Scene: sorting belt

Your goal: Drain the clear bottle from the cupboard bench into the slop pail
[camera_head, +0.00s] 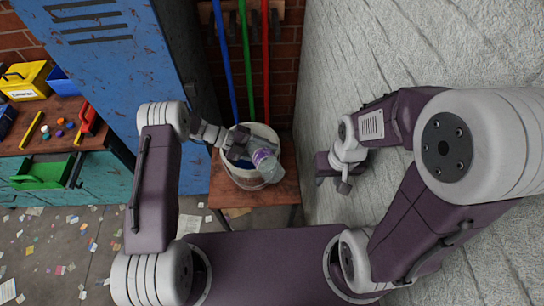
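The clear bottle (265,160), with a purplish label, is at the mouth of the slop pail (243,181). It is tilted, with one end toward the lower right of the pail. My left gripper (240,149) reaches in from the left and is shut on the bottle. The pail is whitish and stands on a small wooden stand (282,183). Something bluish shows inside it, partly hidden by the bottle and gripper. I cannot make out any stream of liquid. My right gripper (335,182) is right of the pail near the pale wall; its fingers are too unclear to judge.
A blue locker (135,60) stands behind my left arm. Blue, green and red poles (246,70) lean behind the pail. Paper scraps litter the floor.

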